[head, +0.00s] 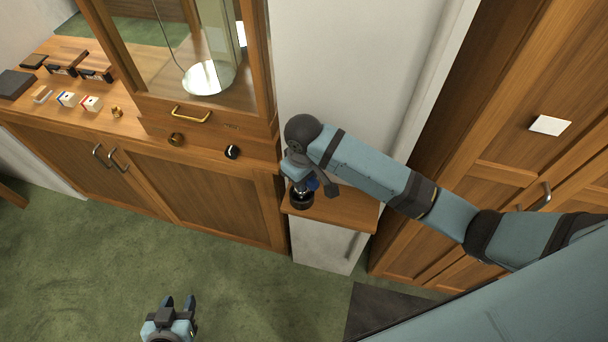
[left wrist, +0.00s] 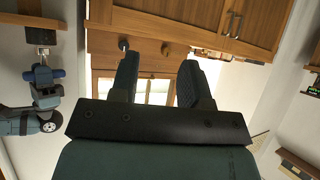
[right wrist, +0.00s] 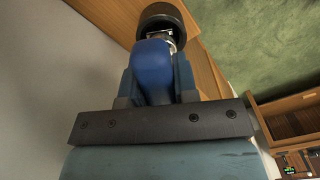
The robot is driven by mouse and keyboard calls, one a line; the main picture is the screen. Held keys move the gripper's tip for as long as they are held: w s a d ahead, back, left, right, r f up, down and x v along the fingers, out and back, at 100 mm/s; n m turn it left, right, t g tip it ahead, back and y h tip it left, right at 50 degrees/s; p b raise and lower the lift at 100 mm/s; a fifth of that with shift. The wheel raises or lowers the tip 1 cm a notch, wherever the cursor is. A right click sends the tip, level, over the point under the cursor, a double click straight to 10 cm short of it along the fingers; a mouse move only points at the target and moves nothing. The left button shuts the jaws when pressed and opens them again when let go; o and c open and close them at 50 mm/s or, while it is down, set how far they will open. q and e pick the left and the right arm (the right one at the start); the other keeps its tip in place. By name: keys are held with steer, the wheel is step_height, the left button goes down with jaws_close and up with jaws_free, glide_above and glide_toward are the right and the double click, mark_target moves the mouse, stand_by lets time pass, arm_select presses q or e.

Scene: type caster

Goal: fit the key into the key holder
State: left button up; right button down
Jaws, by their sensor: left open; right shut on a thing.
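The blue-handled key (right wrist: 153,68) is between the fingers of my right gripper (right wrist: 157,85), which is shut on it. A short metal part shows past the handle, at a black round piece (right wrist: 162,18) that looks like the key holder. I cannot tell whether the metal part is inside it or only in front of it. In the head view, the dark holder (head: 301,199) stands on a small wooden-topped cabinet, with the blue handle (head: 313,184) close beside it, partly hidden by my right gripper. My left gripper (head: 180,300) is open and empty, above the green floor.
The small cabinet top (head: 350,209) is otherwise clear. To its left, a long wooden counter (head: 130,124) carries small boxes, dark trays and a glass-fronted case (head: 185,55). A tall wooden wardrobe (head: 490,130) stands to the right. The green floor (head: 80,250) is open.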

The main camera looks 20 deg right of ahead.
steer(key=shift+f, duration=0.25)
steer(key=shift+f, duration=0.4)
steer(key=shift+f, duration=0.3)
steer(key=c, duration=0.8)
jaws_free()
steer(key=shift+f, duration=0.1)
step_height(320, 180, up, 14)
steer(key=shift+f, duration=0.1)
